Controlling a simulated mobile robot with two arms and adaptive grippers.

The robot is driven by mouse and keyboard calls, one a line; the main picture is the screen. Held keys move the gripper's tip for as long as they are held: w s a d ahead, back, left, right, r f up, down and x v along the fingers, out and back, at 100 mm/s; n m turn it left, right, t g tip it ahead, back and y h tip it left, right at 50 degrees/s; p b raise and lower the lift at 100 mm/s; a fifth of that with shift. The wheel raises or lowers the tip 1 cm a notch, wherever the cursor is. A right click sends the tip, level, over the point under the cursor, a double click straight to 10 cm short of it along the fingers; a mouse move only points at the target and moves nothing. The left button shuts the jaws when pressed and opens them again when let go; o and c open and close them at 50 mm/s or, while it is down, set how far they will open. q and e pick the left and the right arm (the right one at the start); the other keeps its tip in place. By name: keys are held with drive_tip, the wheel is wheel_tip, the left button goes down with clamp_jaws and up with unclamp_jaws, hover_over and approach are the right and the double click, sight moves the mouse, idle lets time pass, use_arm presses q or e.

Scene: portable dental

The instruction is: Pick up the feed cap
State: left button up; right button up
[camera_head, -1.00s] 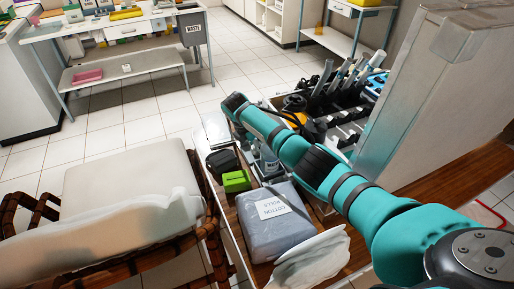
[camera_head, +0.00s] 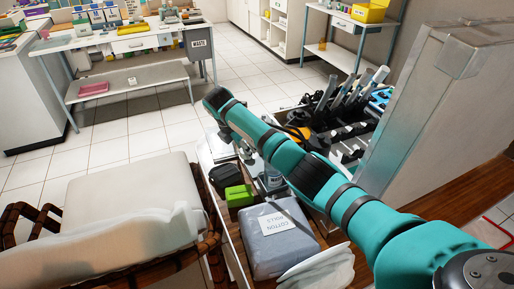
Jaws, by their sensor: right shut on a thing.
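My right arm crosses the view from the lower right, and its teal links cover much of the cart. My right gripper (camera_head: 269,181) is only partly visible, small and grey, below the forearm and over the cart between the green box and the row of upright tools. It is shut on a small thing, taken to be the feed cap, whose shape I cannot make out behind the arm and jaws. My left gripper is not in view.
A bag of cotton rolls (camera_head: 281,235), a green box (camera_head: 238,195) and a black pouch (camera_head: 223,175) crowd the cart. A cushioned seat (camera_head: 120,215) stands left and a tall grey cabinet (camera_head: 425,120) right. The tiled floor (camera_head: 120,130) is clear.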

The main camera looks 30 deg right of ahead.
use_arm(q)
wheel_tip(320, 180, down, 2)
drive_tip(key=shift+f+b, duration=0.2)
drive_tip(key=shift+b, duration=0.85)
use_arm(e)
drive_tip(key=a, duration=1.4)
drive_tip(key=shift+w+a, duration=0.4)
drive_tip(key=shift+w, duration=0.05)
